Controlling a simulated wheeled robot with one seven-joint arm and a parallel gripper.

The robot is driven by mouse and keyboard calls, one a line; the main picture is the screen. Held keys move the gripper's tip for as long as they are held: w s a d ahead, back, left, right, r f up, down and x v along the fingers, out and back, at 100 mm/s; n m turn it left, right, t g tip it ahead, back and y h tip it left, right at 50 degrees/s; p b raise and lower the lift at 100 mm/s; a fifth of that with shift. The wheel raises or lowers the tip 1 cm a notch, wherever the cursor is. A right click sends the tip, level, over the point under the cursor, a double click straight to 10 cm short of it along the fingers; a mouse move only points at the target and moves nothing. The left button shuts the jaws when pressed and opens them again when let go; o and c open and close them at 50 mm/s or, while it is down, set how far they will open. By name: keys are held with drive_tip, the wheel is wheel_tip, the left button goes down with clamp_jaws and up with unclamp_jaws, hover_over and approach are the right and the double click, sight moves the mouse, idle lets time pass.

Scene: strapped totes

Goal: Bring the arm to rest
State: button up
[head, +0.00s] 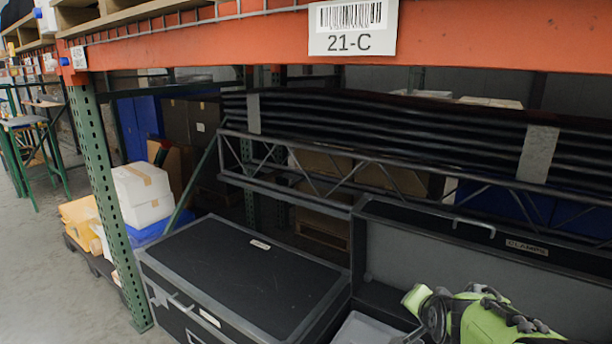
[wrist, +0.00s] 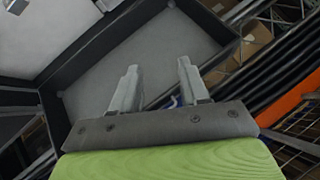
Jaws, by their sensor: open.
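My arm, green and dark grey, shows at the lower right of the head view, in front of the open tote. My gripper (wrist: 158,85) shows in the wrist view with its two grey fingers apart and nothing between them. Behind the fingers in that view is a grey panel with a dark frame (wrist: 90,100). In the head view the fingertips are not visible.
A closed black tote (head: 245,275) stands left of an open tote with a lid labelled "CLAMPS" (head: 420,250). An orange rack beam (head: 480,40) with sign 21-C (head: 350,28) crosses above. A green upright (head: 105,190) stands at left.

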drive_tip(key=s+a+n+g+y+b, duration=0.15)
drive_tip(key=s+a+n, duration=0.3)
drive_tip(key=s, duration=0.95)
drive_tip(key=s+a+n+g+b, duration=0.1)
drive_tip(key=s+a+n+g, duration=0.3)
drive_tip(key=s, duration=1.1)
wheel_tip(320, 180, up, 18)
drive_tip(key=t+p, duration=0.1)
drive_tip(key=p, duration=1.6)
drive_tip(key=shift+f+n, duration=0.25)
drive_tip(key=shift+n, duration=0.2)
drive_tip(key=shift+d+f, duration=0.1)
drive_tip(key=shift+f, duration=0.05)
drive_tip(key=shift+c, duration=0.3)
